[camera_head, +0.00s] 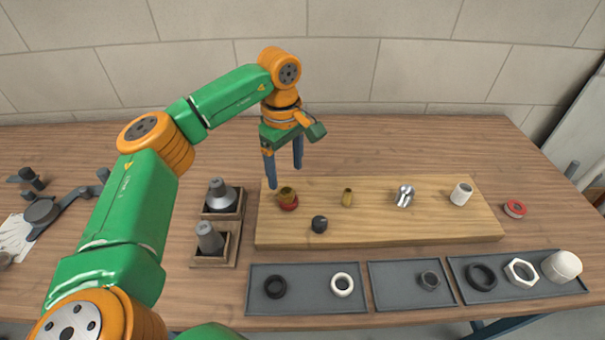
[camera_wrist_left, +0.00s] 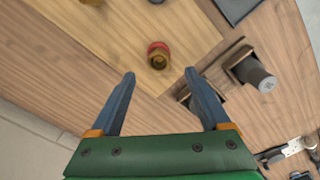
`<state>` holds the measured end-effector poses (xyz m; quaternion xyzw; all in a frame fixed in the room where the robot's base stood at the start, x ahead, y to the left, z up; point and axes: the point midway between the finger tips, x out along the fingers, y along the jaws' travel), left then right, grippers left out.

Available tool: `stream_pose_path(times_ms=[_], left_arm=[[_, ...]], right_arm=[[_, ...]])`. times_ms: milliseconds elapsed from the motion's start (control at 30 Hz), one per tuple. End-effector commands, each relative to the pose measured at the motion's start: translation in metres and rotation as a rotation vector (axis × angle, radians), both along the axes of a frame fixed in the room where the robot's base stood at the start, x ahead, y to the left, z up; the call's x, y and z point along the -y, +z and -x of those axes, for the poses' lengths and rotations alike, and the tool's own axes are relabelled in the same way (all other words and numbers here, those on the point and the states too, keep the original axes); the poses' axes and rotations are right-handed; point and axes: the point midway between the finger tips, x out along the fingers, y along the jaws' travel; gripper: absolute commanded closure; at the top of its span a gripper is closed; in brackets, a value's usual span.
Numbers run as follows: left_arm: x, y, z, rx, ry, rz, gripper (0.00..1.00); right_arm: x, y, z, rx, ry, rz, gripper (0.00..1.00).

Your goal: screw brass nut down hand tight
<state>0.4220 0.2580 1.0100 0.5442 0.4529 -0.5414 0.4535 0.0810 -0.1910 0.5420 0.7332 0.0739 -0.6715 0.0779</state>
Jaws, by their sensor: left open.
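The brass nut (camera_head: 287,192) sits at the left end of the wooden board (camera_head: 375,232), with a red ring (camera_head: 289,206) around its base. In the left wrist view the brass nut (camera_wrist_left: 158,62) lies just beyond and between the fingertips, with the red ring showing behind it. My left gripper (camera_head: 285,177) points down above the nut, its blue fingers apart and empty. The open fingers also show in the left wrist view (camera_wrist_left: 160,74), and neither visibly touches the nut. My right gripper is in neither view.
The board also holds a small brass fitting (camera_head: 347,198), a black cap (camera_head: 319,224), a chrome fitting (camera_head: 404,196) and a white fitting (camera_head: 461,194). A wooden holder (camera_head: 215,257) with two grey parts stands left of it. Grey trays (camera_head: 412,297) with rings lie in front.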

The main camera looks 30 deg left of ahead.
Motion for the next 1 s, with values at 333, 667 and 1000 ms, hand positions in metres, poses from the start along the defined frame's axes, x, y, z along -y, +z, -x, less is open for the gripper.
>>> stream_pose_path(times_ms=[333, 667, 1000], left_arm=[[0.0, -0.058, 0.0, -0.003, -0.002, -0.001, 0.2], [0.0, -0.066, 0.0, 0.0, -0.002, -0.001, 0.23], [0.001, -0.066, 0.0, 0.0, -0.002, 0.0, 1.0]], right_arm=[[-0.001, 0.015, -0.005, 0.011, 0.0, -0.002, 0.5], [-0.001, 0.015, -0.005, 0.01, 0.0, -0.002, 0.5], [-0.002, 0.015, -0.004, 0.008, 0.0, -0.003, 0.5]])
